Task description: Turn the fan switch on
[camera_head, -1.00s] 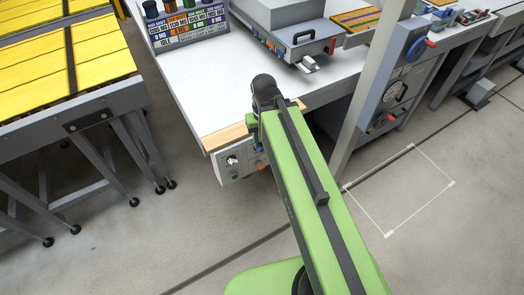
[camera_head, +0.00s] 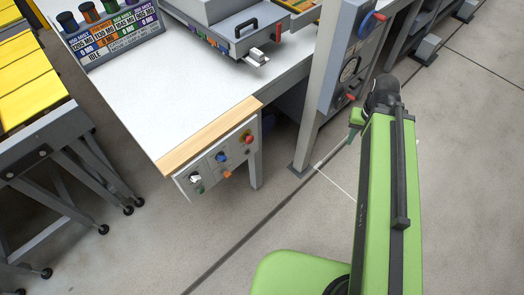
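A grey control panel (camera_head: 217,163) hangs under the wooden front edge of the white table. It carries a white knob (camera_head: 195,179), a blue knob (camera_head: 221,157), a red knob (camera_head: 248,138) and small green and orange buttons below. No label reads clearly, so I cannot tell which one is the fan switch. My green arm reaches up at the right, apart from the panel. My gripper (camera_head: 354,124) shows only in part beside the dark wrist, in front of the grey post's lower side. Its fingers are too hidden to tell their state.
A grey post (camera_head: 325,90) with a gauge (camera_head: 349,69) and red handles (camera_head: 379,17) stands right of the panel. A grey machine (camera_head: 240,30) and a display with several coloured-top containers (camera_head: 115,32) stand on the table (camera_head: 165,95). Open floor (camera_head: 150,245) lies before the panel.

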